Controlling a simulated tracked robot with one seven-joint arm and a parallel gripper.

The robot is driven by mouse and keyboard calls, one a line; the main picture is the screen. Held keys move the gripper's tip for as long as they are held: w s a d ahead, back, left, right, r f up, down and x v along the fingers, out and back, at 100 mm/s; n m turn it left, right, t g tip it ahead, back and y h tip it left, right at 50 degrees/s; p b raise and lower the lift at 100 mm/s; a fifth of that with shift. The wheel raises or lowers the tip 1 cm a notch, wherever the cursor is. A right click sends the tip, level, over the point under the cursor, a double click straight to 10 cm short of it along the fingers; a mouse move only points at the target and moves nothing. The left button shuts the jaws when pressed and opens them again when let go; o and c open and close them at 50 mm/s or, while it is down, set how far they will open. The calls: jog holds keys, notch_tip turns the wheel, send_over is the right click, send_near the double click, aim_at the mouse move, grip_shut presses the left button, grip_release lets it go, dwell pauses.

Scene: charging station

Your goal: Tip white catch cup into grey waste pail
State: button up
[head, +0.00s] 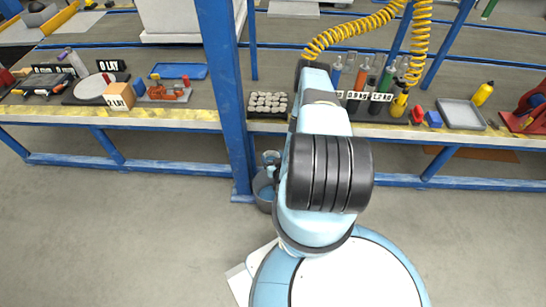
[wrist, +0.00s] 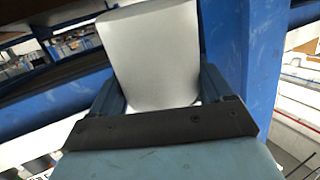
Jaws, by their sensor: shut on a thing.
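The white catch cup (wrist: 155,50) fills the upper middle of the wrist view. My gripper (wrist: 158,88) is shut on it, with one blue finger on each side. The cup's inside is not visible, so I cannot tell what it holds. The grey waste pail (head: 262,198) stands on the floor beside the blue post in the head view, partly covered by my arm. The end of my arm shows small at the pail's top. The cup cannot be made out there, nor its exact place relative to the pail's rim.
The blue post (head: 228,90) rises just left of the pail and stands close at right in the wrist view (wrist: 262,50). The bench edge (head: 110,118) runs behind the pail. A tray of pale round pieces (head: 267,104) sits above it. The floor at left is clear.

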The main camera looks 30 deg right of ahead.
aim_at(273, 155)
jog(key=shift+w+d+f+m+g+y, duration=0.2)
jog(key=shift+w+f+g, duration=0.1)
jog(key=shift+g, duration=0.3)
jog(key=shift+w+d+f+m+g+y, duration=0.15)
jog(key=shift+w+m+g, duration=0.1)
jog(key=shift+g, duration=0.35)
jog(key=g+y, duration=0.1)
jog(key=w+d+f+m+g, duration=0.1)
jog(key=g, duration=0.1)
jog(key=shift+w+f+y, duration=0.25)
jog(key=shift+y, duration=0.1)
jog(key=shift+w+d+f+m+g+y, duration=0.15)
jog(key=shift+w+d+f+g+y, duration=0.15)
jog(key=shift+g, duration=0.45)
jog(key=shift+w+d+f+m+g+y, duration=0.15)
jog(key=shift+w+f+g+y, duration=0.25)
jog(key=shift+g, duration=0.3)
jog(key=shift+w+d+f+m+g+y, duration=0.1)
jog(key=shift+d+f+m+g+y, duration=0.1)
jog(key=shift+g+y, duration=0.4)
jog(key=shift+w+f+g, duration=0.15)
jog(key=shift+f+g, duration=0.05)
jog(key=shift+g, duration=0.35)
